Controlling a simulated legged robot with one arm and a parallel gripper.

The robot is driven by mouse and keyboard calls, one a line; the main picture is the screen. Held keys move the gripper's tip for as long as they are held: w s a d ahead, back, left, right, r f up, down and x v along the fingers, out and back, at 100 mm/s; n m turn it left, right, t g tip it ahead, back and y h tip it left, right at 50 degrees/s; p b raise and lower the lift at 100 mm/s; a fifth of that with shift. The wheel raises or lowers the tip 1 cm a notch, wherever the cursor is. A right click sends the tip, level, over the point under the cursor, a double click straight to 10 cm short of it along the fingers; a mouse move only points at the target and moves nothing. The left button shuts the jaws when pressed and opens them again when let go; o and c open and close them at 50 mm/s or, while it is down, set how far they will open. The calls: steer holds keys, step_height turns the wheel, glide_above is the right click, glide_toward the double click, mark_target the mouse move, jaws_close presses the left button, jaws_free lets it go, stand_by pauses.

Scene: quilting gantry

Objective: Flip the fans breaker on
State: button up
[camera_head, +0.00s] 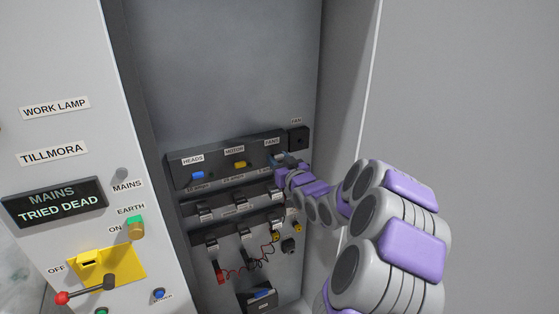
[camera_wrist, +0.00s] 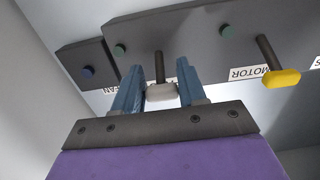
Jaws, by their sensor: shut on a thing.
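The fans breaker is a pale grey-white toggle (camera_wrist: 162,91) on a dark stem. Its FANS label (camera_head: 272,141) shows in the head view at the right of the top breaker row; there my gripper mostly hides the toggle. My gripper (camera_wrist: 160,82) has its two blue fingers on either side of the toggle in the wrist view and is shut on it. In the head view my gripper (camera_head: 281,163) is at the right end of the top row. The lever's on or off position is hard to tell.
The yellow motor toggle (camera_wrist: 281,78) is close beside. The blue heads toggle (camera_head: 198,175) is further left. A fan box (camera_head: 298,139) sits at the right. Lower rows hold clips and red and black leads (camera_head: 232,274). A display (camera_head: 54,202) reads MAINS TRIED DEAD.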

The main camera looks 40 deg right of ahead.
steer(key=shift+c, duration=2)
steer(key=r+g+p, duration=0.1)
steer(key=p, duration=0.2)
steer(key=shift+r, duration=0.3)
steer(key=shift+w+d+r+g+p, duration=0.1)
steer(key=shift+g+p, duration=0.6)
steer(key=shift+p, duration=0.35)
steer(key=o, duration=1)
steer(key=shift+f, duration=0.2)
